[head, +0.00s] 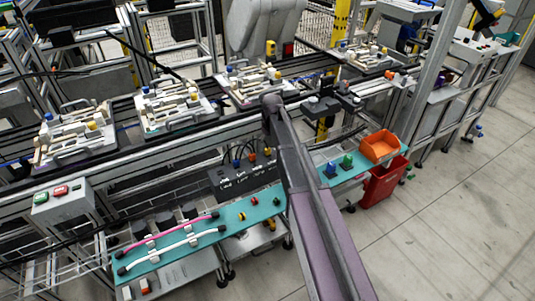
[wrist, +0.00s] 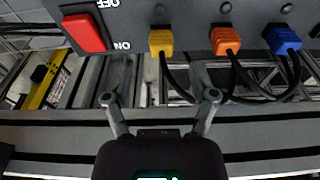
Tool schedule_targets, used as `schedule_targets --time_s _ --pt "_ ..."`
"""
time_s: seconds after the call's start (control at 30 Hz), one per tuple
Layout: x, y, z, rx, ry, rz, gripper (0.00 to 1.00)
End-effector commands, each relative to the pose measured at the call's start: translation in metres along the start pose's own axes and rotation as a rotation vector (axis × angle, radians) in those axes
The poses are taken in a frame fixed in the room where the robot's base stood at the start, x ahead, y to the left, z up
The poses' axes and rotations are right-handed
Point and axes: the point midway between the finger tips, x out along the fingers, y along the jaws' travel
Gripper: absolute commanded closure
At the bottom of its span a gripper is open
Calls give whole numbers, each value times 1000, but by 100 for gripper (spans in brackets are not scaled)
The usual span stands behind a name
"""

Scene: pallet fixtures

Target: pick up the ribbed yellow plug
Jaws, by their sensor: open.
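The yellow plug (wrist: 161,42) is seated in a dark panel in the wrist view, with a black cable running down from it. It also shows as a small yellow spot on the dark box in the head view (head: 267,151). My gripper (wrist: 161,97) is open and empty, its two fingertips spread below the plug in the picture. The plug lies roughly midway between them, not visibly touched. In the head view my arm crosses the middle and my gripper cannot be made out.
An orange plug (wrist: 225,41) and a blue plug (wrist: 284,40) sit beside the yellow one, with black cables hanging close. A red switch (wrist: 84,33) is on the other side. A teal shelf (head: 170,270) lies in front of the box, and an orange bin (head: 380,146) stands right.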

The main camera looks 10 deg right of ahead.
Motion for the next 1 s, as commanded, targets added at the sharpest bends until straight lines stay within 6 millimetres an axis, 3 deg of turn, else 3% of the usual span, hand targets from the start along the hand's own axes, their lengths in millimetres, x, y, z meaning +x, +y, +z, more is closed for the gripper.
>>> schedule_targets --time_s 0.5,1.0 --pt "40 -1 1 0 0 0 26" --pt "43 -1 1 0 0 0 26"
